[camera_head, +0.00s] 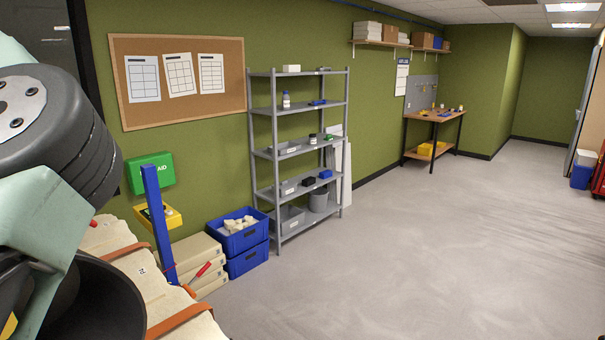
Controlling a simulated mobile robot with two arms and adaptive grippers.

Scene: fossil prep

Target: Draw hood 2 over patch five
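A large cream plaster-like block (151,285) with brown straps fills the lower left, partly hidden. A small marking shows on its top, too small to read surely. A dark, hollow round form (95,305) at the lower left corner is cut off, and I cannot tell whether it is a hood or part of my arm. No hood numbered 2 and no patch marked five can be made out. Neither of my grippers is in view.
A blue upright post (158,220) stands by the block. Blue crates (246,262) and stacked cream slabs (201,265) sit by the wall. A grey shelf (274,150) stands beyond, and a workbench (433,117) farther back.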

